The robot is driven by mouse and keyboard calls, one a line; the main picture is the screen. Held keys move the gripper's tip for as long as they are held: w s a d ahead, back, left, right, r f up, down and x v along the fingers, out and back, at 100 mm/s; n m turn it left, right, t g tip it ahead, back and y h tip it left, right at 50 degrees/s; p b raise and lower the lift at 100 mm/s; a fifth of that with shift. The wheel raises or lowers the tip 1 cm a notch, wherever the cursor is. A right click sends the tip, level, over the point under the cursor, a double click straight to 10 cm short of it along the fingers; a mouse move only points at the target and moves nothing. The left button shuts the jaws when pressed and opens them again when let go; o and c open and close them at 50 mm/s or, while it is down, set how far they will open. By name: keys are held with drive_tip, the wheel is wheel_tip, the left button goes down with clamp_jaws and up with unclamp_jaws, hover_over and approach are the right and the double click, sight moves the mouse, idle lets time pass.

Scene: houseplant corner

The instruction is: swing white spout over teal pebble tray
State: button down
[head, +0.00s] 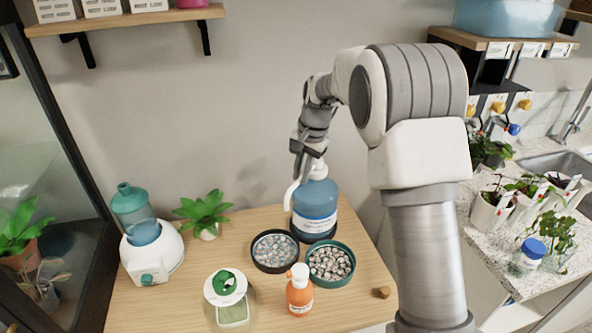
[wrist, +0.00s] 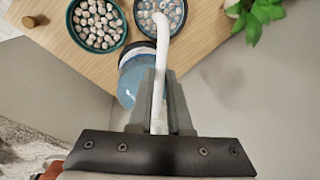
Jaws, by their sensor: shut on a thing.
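The blue bottle (head: 315,213) stands upright at the back of the wooden table, with a pale label. Its white spout (head: 291,193) bends down at the bottle's left. My gripper (head: 307,165) is above the bottle, shut on the spout; the wrist view shows the spout (wrist: 162,52) between the fingers (wrist: 161,98). The spout's tip points toward the black pebble tray (head: 275,270) and overlaps its edge in the wrist view (wrist: 137,24). The teal pebble tray (head: 331,286) is right of the black one, apart from the tip; it also shows in the wrist view (wrist: 97,51).
An orange bottle (head: 299,297) stands in front of the trays, beside a green-lidded jar (head: 232,314). A white humidifier-like device (head: 153,262) and a potted plant (head: 203,210) are at left. A small wooden knob (head: 382,292) lies at right. A shelf (head: 125,21) hangs above left.

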drive_tip(key=d+n+g+p, duration=0.1)
drive_tip(key=d+n+p, duration=0.2)
drive_tip(key=d+n, duration=0.4)
drive_tip(key=shift+s+n+g, duration=0.3)
drive_tip(key=shift+s+n, duration=0.1)
drive_tip(key=shift+n, duration=0.7)
drive_tip(key=shift+d+r, duration=0.1)
drive_tip(key=shift+d, duration=0.05)
drive_tip(key=c, duration=0.8)
unclamp_jaws()
drive_tip(key=shift+c, duration=0.2)
drive_tip(key=d+r+p, duration=0.1)
drive_tip(key=d+r, duration=0.2)
drive_tip(key=r, duration=1.4)
drive_tip(key=shift+w+d+p, duration=0.15)
drive_tip(key=shift+w+p, duration=0.15)
